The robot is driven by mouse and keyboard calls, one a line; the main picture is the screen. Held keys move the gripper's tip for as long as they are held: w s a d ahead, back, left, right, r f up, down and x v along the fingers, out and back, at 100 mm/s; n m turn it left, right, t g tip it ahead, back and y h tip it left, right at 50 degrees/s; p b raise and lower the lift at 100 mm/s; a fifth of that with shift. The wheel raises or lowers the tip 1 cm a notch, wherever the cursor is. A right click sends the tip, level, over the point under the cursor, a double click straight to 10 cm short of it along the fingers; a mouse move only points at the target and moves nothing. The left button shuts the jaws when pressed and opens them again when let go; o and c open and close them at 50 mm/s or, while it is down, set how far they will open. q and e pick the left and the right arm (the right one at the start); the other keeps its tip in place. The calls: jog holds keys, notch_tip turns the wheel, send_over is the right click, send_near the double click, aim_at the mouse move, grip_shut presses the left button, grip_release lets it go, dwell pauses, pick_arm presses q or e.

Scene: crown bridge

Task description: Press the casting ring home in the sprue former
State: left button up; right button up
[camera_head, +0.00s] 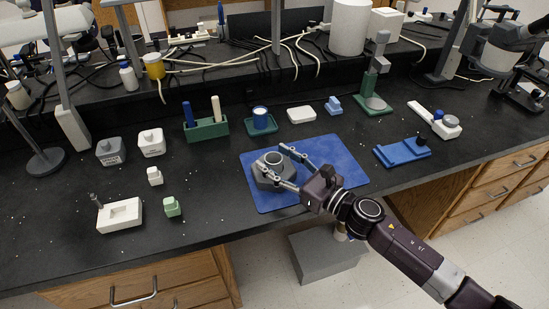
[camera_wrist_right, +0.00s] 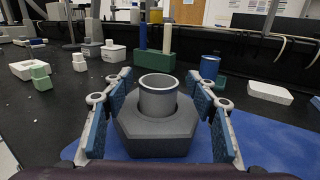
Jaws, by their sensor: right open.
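The casting ring (camera_wrist_right: 158,99) is a grey open-topped cylinder standing upright in the middle of the sprue former (camera_wrist_right: 158,136), a dark grey hexagonal base. In the head view the ring (camera_head: 273,158) and former (camera_head: 265,177) rest on the blue mat (camera_head: 335,160). How deep the ring sits cannot be told. My right gripper (camera_head: 291,167) is open, with its fingers on either side of the ring. In the right wrist view its blue-padded fingers (camera_wrist_right: 159,112) flank the ring with a gap on both sides. My left gripper is not in view.
A green rack (camera_head: 206,130) with upright sticks and a green tray with a blue jar (camera_head: 260,118) stand behind the mat. A blue holder (camera_head: 402,152) lies to the right. Small bottles and a white tray (camera_head: 120,215) lie left. Black counter is clear between them.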

aim_at(280, 163)
jog(key=v, duration=0.6)
jog(key=shift+s+d+f, duration=0.15)
jog(key=shift+s+d, duration=0.1)
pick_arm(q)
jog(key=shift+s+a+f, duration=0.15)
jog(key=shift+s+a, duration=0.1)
pick_arm(e)
jog(key=shift+s+d, duration=0.2)
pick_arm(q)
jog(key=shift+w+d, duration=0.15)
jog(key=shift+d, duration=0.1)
